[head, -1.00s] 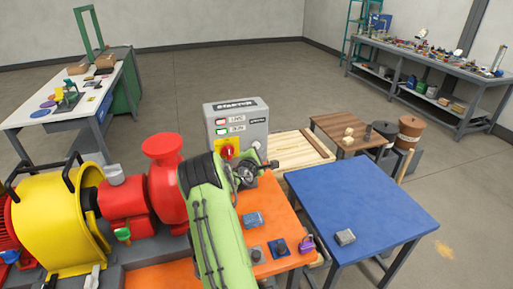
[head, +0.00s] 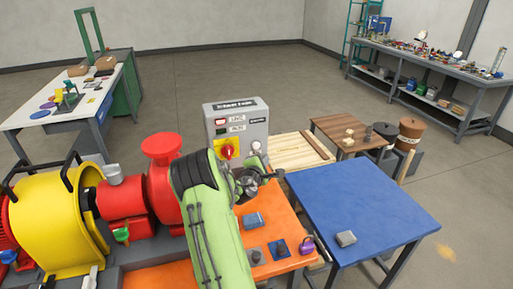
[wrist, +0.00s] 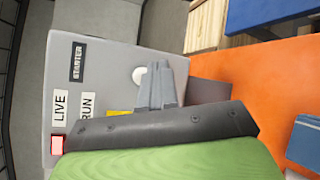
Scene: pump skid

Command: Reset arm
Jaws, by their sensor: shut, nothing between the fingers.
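My green arm reaches over the orange bench toward the grey starter box (head: 258,128). My gripper (head: 262,177) is in front of the box's lower right; in the wrist view its grey fingers (wrist: 160,85) are together with nothing between them. The box has a red lamp (head: 220,122) beside LIVE, a dark green lamp (head: 221,132) beside RUN, and a red and yellow rotary switch (head: 229,149). A white round button (wrist: 139,75) shows just beside the fingertips in the wrist view; whether they touch it I cannot tell.
The orange bench (head: 285,215) holds a blue block (head: 253,220), small square parts and a purple padlock (head: 307,244). A red pump (head: 162,185) and yellow guard (head: 50,220) stand left.

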